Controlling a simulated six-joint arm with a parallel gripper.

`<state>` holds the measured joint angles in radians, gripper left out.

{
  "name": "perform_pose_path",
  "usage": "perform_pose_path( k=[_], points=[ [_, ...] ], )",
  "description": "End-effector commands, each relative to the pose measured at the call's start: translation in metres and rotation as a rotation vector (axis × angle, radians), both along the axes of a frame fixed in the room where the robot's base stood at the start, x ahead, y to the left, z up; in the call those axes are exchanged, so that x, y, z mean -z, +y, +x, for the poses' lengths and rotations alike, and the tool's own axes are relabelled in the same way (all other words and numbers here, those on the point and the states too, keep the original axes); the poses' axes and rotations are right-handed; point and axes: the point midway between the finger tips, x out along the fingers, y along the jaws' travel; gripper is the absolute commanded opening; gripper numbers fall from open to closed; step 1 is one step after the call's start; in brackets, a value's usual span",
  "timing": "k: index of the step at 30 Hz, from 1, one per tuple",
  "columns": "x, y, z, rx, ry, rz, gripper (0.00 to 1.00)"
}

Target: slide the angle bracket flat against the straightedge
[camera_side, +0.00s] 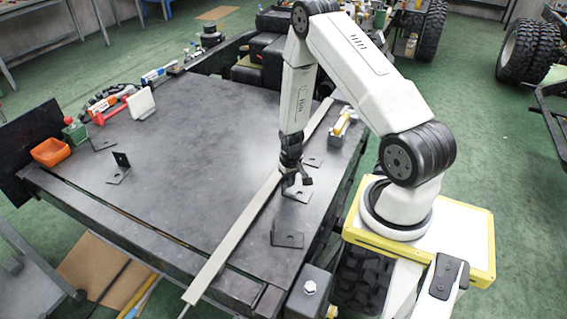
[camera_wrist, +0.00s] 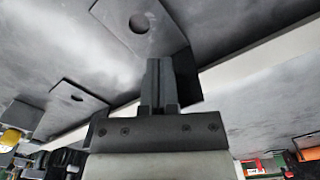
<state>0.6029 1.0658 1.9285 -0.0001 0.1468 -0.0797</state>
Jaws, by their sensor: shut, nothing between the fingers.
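The straightedge (camera_side: 235,230) is a long pale bar lying diagonally across the dark table. It also shows in the wrist view (camera_wrist: 255,68), running behind my gripper. A dark angle bracket (camera_side: 299,194) with a hole lies just right of the bar, beneath my gripper (camera_side: 297,182). In the wrist view its flat leg (camera_wrist: 165,18) is at the top and its upright leg (camera_wrist: 187,75) stands beside the fingers. My gripper (camera_wrist: 161,68) is shut and empty, its fingertips close to the upright leg. I cannot tell whether they touch, nor whether bracket and straightedge touch.
More brackets lie right of the bar, one nearer the front (camera_side: 287,238) and one farther back (camera_side: 313,161). Another bracket (camera_side: 118,172) stands at the left, near an orange bin (camera_side: 51,152) and tools along the edge. The table's middle (camera_side: 200,150) is clear.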

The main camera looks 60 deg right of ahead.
Motion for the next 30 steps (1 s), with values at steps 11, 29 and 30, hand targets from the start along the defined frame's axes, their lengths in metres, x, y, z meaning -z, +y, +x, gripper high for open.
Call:
perform_pose_path(
  k=[11,29,30],
  points=[
    [0.0000,0.0001,0.0030,0.000,0.000,0.000,0.00],
    [0.0000,0.0004,0.0071,0.000,0.000,0.000,0.00],
    [-0.0001,0.0003,0.0075,0.000,0.000,0.000,0.00]
  ],
)
